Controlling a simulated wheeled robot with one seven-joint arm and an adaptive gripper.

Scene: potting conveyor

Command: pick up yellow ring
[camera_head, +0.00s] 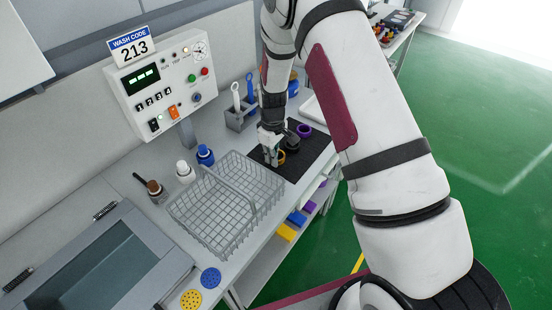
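The yellow ring (281,157) lies on a black mat (312,158) on the bench and is partly hidden by my gripper. My gripper (273,156) points down at the ring's left side, very close to it or touching. The fingers are small and partly overlapped, so I cannot tell whether they are open or closed on the ring. A purple ring (304,130) is on the same mat, behind and to the right.
A wire basket (228,205) with a raised handle stands left of the mat. A grey holder (240,120) with brushes stands behind it. Blue (205,155) and white (185,171) bottles and a control box (165,85) are at the back left. The mat's right part is clear.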

